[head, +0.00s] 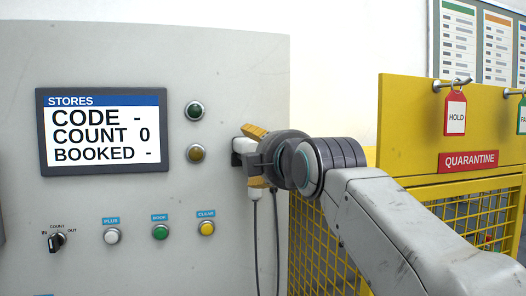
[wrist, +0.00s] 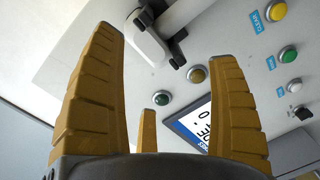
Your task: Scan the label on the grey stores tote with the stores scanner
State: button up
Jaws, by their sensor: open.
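My gripper (head: 252,156) is at the right edge of the grey stores panel. Its yellow fingers are spread open in the wrist view (wrist: 166,50). A white and black device (head: 240,146), which looks like the stores scanner, is at the panel beside the fingers, partly hidden by my gripper. In the wrist view it looks like a white body (wrist: 148,40) with black parts, beyond the fingertips; contact cannot be told. The stores screen (head: 102,132) reads CODE -, COUNT 0, BOOKED -. The grey tote and its label are not in view.
Two cables hang below my gripper. The panel carries PLUS (head: 112,236), BOOK (head: 160,232) and CLEAR (head: 207,228) buttons, an IN/COUNT/OUT selector (head: 57,241) and two lamps or buttons. A yellow mesh QUARANTINE enclosure (head: 410,120) with hanging tags stands right, behind my arm.

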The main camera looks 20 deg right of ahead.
aim_at(254, 144)
jog(key=shift+w+r+n+t+p, duration=0.1)
jog(key=shift+w+r+n+p, duration=0.1)
jog(key=shift+w+n+p, duration=0.6)
jog(key=shift+w+r+n+t+p, duration=0.1)
jog(key=shift+w+r+n+p, duration=0.2)
jog(key=shift+w+n, duration=1)
jog(key=shift+w+r+n+t+p, duration=0.15)
jog(key=shift+w+n+p, duration=0.35)
jog(key=shift+w, duration=1.15)
jog(key=shift+c, duration=0.2)
jog(key=c, duration=1.3)
